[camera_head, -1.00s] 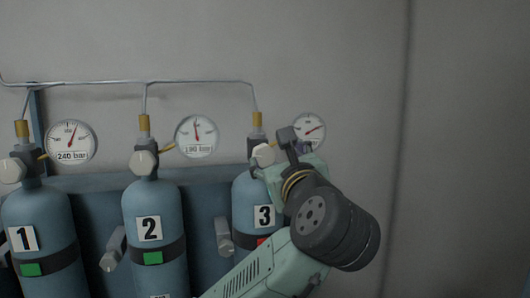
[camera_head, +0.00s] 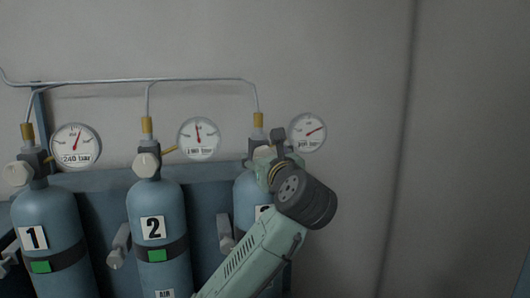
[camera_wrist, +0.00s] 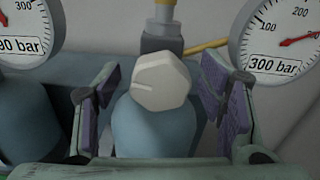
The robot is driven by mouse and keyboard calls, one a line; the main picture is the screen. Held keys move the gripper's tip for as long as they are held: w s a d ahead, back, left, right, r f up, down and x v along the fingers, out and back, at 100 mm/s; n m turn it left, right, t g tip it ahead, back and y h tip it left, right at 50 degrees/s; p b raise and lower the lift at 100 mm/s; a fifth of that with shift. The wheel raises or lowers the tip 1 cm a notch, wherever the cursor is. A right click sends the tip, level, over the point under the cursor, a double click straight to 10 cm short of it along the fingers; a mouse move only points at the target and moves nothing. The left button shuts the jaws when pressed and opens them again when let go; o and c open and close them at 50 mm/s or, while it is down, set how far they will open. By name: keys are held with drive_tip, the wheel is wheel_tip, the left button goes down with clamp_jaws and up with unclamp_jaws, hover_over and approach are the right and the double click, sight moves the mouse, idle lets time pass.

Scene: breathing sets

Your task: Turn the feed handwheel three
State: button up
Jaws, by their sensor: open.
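The feed handwheel of bottle three (camera_wrist: 162,82) is a cream, faceted knob with a line on its face. In the wrist view it sits between the two purple-padded fingers of my gripper (camera_wrist: 152,95), with a gap on each side. My gripper is open and touches nothing that I can see. In the head view my gripper (camera_head: 270,150) is in front of the top of blue bottle three (camera_head: 246,200) and hides its handwheel and part of its number label. The gauge by bottle three (camera_wrist: 277,40) is labelled 300 bar.
Bottles one (camera_head: 45,220) and two (camera_head: 158,205) stand to the left, each with a cream handwheel and a gauge. A thin pipe (camera_head: 200,81) runs above the bottles. Bare wall (camera_head: 370,120) lies to the right.

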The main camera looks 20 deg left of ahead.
drive_tip(key=shift+w, duration=0.1)
drive_tip(key=shift+c, duration=0.5)
drive_tip(key=c, duration=1.1)
